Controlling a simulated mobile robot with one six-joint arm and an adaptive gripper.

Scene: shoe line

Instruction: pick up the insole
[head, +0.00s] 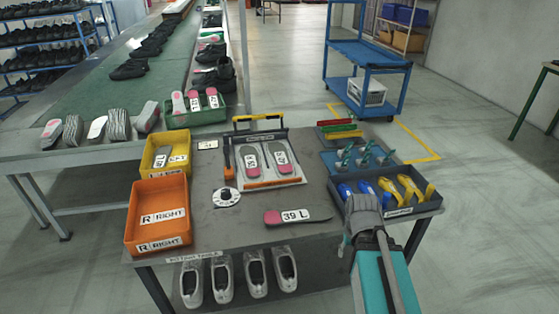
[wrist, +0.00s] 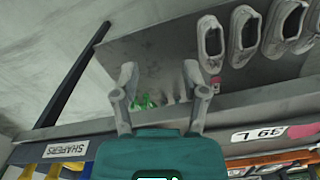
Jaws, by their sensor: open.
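A loose insole (head: 298,216), grey with a pink end and a "39 L" label, lies flat on the table top near its front edge. It also shows at the right of the wrist view (wrist: 268,134). My gripper (head: 364,214) is at the table's front right, to the right of the insole and in front of the dark tray. In the wrist view my gripper (wrist: 160,84) has its fingers apart with nothing held between them. The insole lies off to one side, not between the fingers.
An orange bin (head: 158,213) and a yellow bin (head: 166,155) stand at the left. A fixture (head: 262,166) holds two labelled insoles behind the loose one. A dark tray (head: 400,211) with blue and yellow pieces stands at the right. Grey shoes (head: 222,279) are below the front edge.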

